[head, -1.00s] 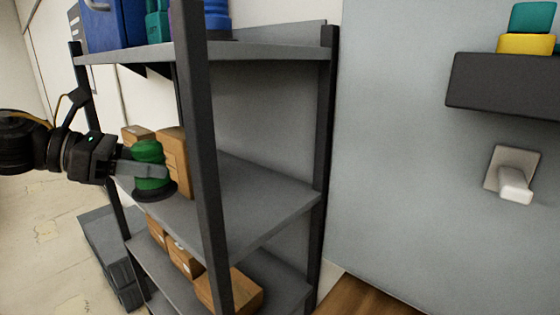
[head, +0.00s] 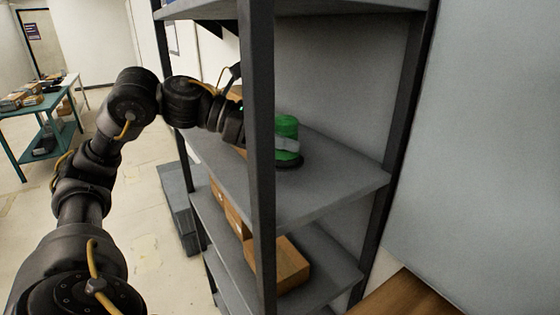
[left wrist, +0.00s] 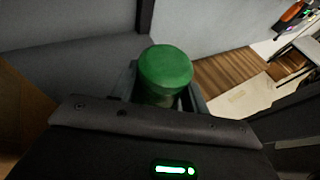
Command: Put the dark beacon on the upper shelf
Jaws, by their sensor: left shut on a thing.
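The beacon (head: 286,127) is a green ribbed cylinder on a round dark base, and no light shows in it. It is upright at the level of the middle shelf (head: 335,172); I cannot tell whether its base touches the board. My left gripper (head: 284,144) is shut on the beacon, and a dark rack post hides part of the gripper. In the left wrist view the beacon's green top (left wrist: 165,66) stands between the two fingers. My right gripper is not in view.
A dark rack post (head: 259,190) stands in front of my left wrist. Cardboard boxes (head: 280,263) sit on the lower shelf (head: 325,285). The middle shelf is bare to the right of the beacon. A teal table (head: 45,112) with items stands far left.

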